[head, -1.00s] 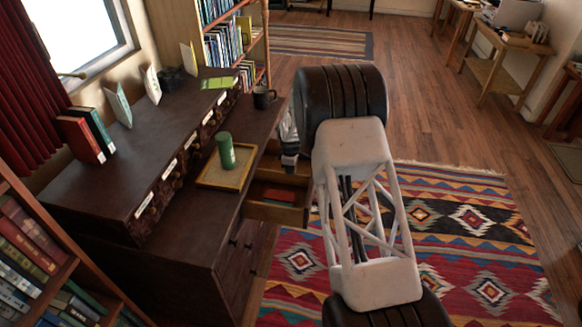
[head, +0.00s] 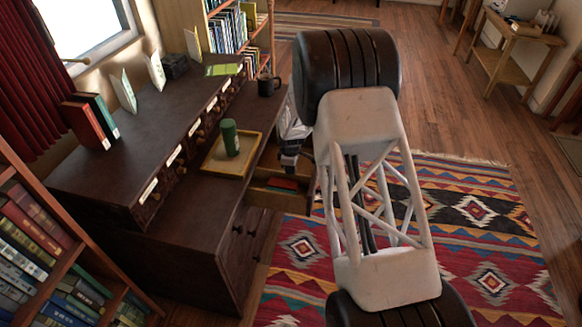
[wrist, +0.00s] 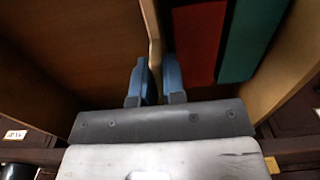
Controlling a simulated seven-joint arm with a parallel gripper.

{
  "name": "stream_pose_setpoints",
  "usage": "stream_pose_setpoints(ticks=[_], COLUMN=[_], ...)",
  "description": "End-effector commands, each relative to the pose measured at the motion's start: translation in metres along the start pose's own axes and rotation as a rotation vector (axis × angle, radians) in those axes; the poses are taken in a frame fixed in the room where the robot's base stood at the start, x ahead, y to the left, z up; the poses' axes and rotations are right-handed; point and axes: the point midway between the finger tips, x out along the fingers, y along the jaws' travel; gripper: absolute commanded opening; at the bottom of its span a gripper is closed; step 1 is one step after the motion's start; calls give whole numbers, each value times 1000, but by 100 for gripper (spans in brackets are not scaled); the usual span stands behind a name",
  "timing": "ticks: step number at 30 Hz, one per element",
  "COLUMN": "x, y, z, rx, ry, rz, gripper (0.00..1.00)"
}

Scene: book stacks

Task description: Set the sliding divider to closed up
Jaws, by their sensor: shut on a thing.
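The sliding divider (wrist: 155,35) is a thin pale wooden panel standing upright between my two blue fingertips in the wrist view. My gripper (wrist: 156,78) is shut on its edge. Right of the divider, a red book (wrist: 199,40) and a green book (wrist: 252,40) lie side by side in the drawer. Left of it, the drawer floor (wrist: 70,40) is bare. In the head view, my gripper (head: 290,160) reaches into the open drawer (head: 276,200) of the dark cabinet. The divider cannot be made out there, and my arm hides part of the drawer.
A wooden tray (head: 212,165) with a green cylinder (head: 230,138) on it sits on the cabinet's lower ledge, beside the drawer. A dark mug (head: 268,86) stands farther back. Bookshelves flank the cabinet.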

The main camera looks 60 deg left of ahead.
Motion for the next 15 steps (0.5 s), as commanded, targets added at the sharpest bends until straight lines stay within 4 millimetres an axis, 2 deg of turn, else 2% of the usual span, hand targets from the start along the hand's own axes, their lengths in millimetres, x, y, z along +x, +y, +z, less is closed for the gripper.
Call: stream_pose_setpoints(ticks=[3,4,9,15], x=[-1,-1,0,0], y=[1,1,1,1], z=[0,0,0,0], rx=[0,0,0,0], ry=[0,0,0,0], rz=[1,1,1,0], gripper=[0,12,36,36])
